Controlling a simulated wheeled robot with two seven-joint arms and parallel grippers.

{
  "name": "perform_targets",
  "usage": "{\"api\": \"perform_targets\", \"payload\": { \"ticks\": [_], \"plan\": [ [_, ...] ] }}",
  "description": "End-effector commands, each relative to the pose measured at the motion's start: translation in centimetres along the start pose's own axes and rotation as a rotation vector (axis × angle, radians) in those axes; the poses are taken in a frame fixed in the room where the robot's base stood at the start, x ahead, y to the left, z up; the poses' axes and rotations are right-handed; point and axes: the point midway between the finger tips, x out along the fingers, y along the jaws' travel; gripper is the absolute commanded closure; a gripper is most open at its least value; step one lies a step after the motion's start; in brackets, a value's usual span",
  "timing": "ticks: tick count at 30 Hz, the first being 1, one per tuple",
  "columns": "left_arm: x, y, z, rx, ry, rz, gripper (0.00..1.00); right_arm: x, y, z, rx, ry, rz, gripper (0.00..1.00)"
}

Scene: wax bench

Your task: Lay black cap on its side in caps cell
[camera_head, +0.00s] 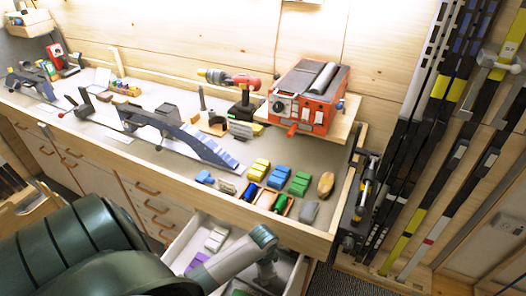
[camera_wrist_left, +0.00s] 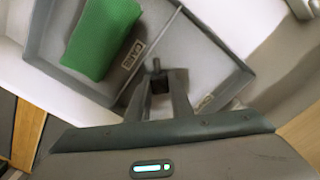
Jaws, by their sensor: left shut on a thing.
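My left gripper (camera_wrist_left: 159,92) is shut on a small black cap (camera_wrist_left: 157,78), with a thin dark stub on its top pointing up the picture. In the left wrist view the cap shows over the bare right cell (camera_wrist_left: 205,60) of a grey divided tray (camera_wrist_left: 40,40), close to the divider. I cannot tell whether it touches the tray floor. A green block (camera_wrist_left: 100,38) lies in the left cell. In the head view my left gripper (camera_head: 268,277) is down in the open drawer and the cap cannot be made out.
The open drawer (camera_head: 172,251) holds a pale block (camera_head: 216,238) and a purple piece (camera_head: 196,262). Above it, the bench (camera_head: 290,237) carries several coloured wax blocks, a long profile stand (camera_head: 180,135) and a red machine (camera_head: 308,95). Drawer walls stand close around the gripper.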

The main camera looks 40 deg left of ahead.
Motion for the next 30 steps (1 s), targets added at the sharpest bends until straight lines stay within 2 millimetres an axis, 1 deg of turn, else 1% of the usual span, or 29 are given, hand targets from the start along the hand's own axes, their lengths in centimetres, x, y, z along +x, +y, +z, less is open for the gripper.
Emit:
{"api": "perform_targets", "payload": {
  "ticks": [6, 7, 9, 22, 26, 30],
  "plan": [
    [0.0, 0.0, 0.0, 0.000, 0.000, 0.000, 0.91, 0.0, 0.0, 0.0, 0.000, 0.000, 0.000, 0.70],
    [0.0, 0.0, 0.0, 0.000, 0.000, 0.000, 0.73, 0.0, 0.0, 0.0, 0.000, 0.000, 0.000, 0.70],
    [0.0, 0.0, 0.0, 0.000, 0.000, 0.000, 0.59, 0.0, 0.1, 0.0, 0.000, 0.000, 0.000, 0.70],
    [-0.3, -0.1, 0.0, 0.000, 0.001, -0.001, 0.59, 0.1, 0.1, 0.1, -0.001, -0.001, 0.001, 0.70],
    [-1.1, -0.1, -0.1, -0.001, 0.001, -0.001, 0.59, 0.2, 0.1, 0.1, -0.001, -0.001, 0.001, 0.70],
    [-2.7, -0.1, -0.1, 0.001, 0.003, -0.003, 0.59, 0.5, 0.1, 0.1, -0.001, -0.001, 0.001, 0.70]
  ]
}}
